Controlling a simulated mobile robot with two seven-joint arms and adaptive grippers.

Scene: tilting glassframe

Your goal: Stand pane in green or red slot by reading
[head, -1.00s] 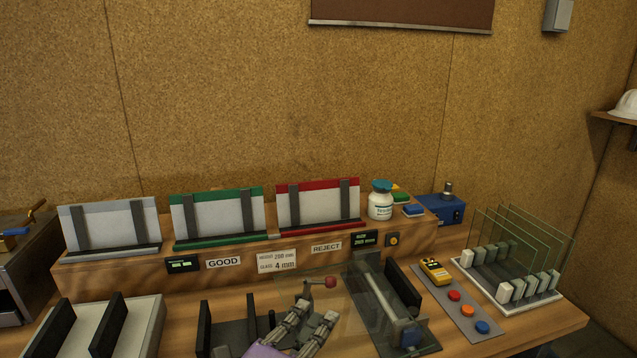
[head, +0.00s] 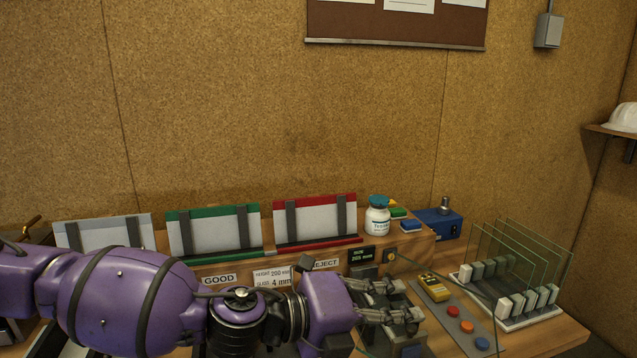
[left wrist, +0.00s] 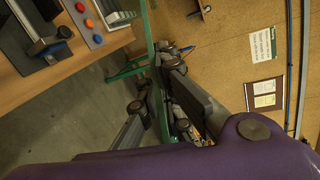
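A clear glass pane (head: 455,272) shows faintly in the head view as thin edges in front of the button panel. My left gripper (head: 405,301) has its fingers at the pane's left part and appears closed on it; the contact is hard to see through the glass. The green slot rack (head: 213,230) with GOOD sign (head: 219,279) and the red slot rack (head: 315,220) with REJECT sign (head: 326,263) stand empty at the back. The size display (head: 362,255) is lit, digits blurred. My right gripper is out of view.
A grey rack (head: 105,234) stands left of the green one. A white bottle (head: 377,217) and a blue box (head: 440,222) are at back right. A yellow meter (head: 434,287) lies by coloured buttons. A rack of glass panes (head: 535,315) stands at the right.

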